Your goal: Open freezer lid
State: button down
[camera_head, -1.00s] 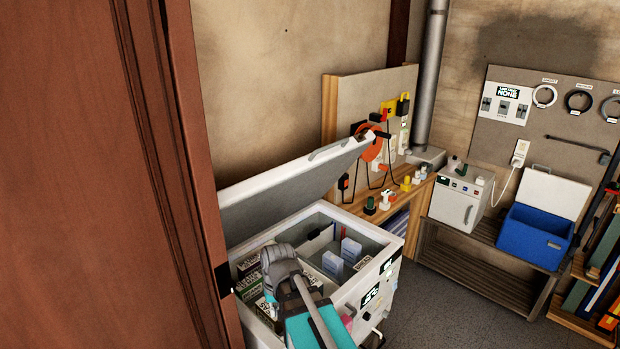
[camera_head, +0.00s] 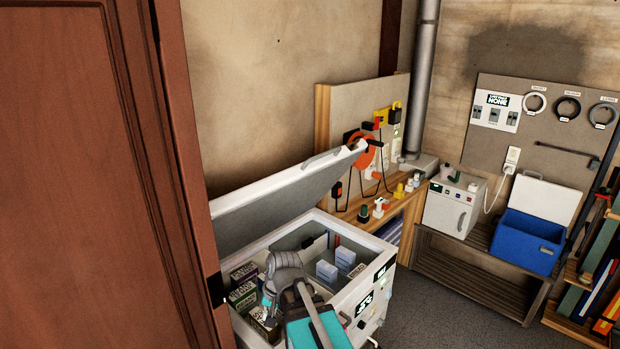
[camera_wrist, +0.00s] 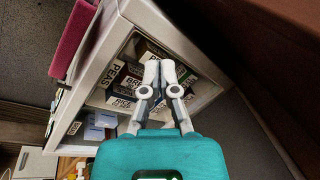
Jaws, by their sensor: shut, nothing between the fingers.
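The freezer (camera_head: 382,270) is a white chest with its lid (camera_head: 290,205) tilted up at the back, propped well above the rim. A handle (camera_head: 322,160) sits on the lid's raised edge. Inside are labelled boxes (camera_head: 243,290) on the left and pale blue packs (camera_head: 345,259) on the right. In the wrist view the freezer rim (camera_wrist: 112,45) and dark labelled boxes (camera_wrist: 122,88) show beyond the fingers. My gripper (camera_wrist: 160,66) is shut and empty, over the freezer's open top.
A brown wooden door (camera_head: 90,180) fills the left, close to the freezer. A workbench with a pegboard (camera_head: 345,110) stands behind it. A small white cabinet (camera_head: 452,205) and a blue cooler (camera_head: 527,240) stand on a rack to the right. Grey floor (camera_head: 430,315) is clear at front right.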

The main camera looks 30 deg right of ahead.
jog(key=w+d+r+m+t+y+p, duration=0.4)
jog(key=w+d+r+m+t, duration=0.2)
jog(key=w+d+r+m, duration=0.6)
jog(key=w+d+r+m+t+p, duration=0.1)
jog(key=w+d+r+m+t, duration=0.1)
jog(key=d+r+m, duration=0.3)
jog(key=w+d+r+m+t+h+p, duration=0.1)
jog(key=d+r+m+t, duration=0.4)
jog(key=d+m, duration=0.5)
jog(key=w+d, duration=0.1)
jog(key=d, duration=0.3)
jog(key=shift+d+t+p, duration=0.2)
jog(key=shift+t+p, duration=0.1)
jog(key=shift+p, duration=0.05)
jog(key=shift+w+f, duration=0.1)
jog(key=shift+w, duration=0.1)
jog(key=b, duration=0.2)
send_near(303, 177)
notch_tip(303, 177, down, 3)
jog(key=w+a, duration=0.1)
jog(key=w, duration=0.1)
jog(key=w+p, duration=0.1)
jog(key=w+a+r+p, duration=0.1)
jog(key=shift+w+r, duration=0.2)
jog(key=shift+w, duration=0.1)
jog(key=shift+w+a+r+p, duration=0.2)
jog(key=shift+w+r+p, duration=0.15)
jog(key=shift+w, duration=0.2)
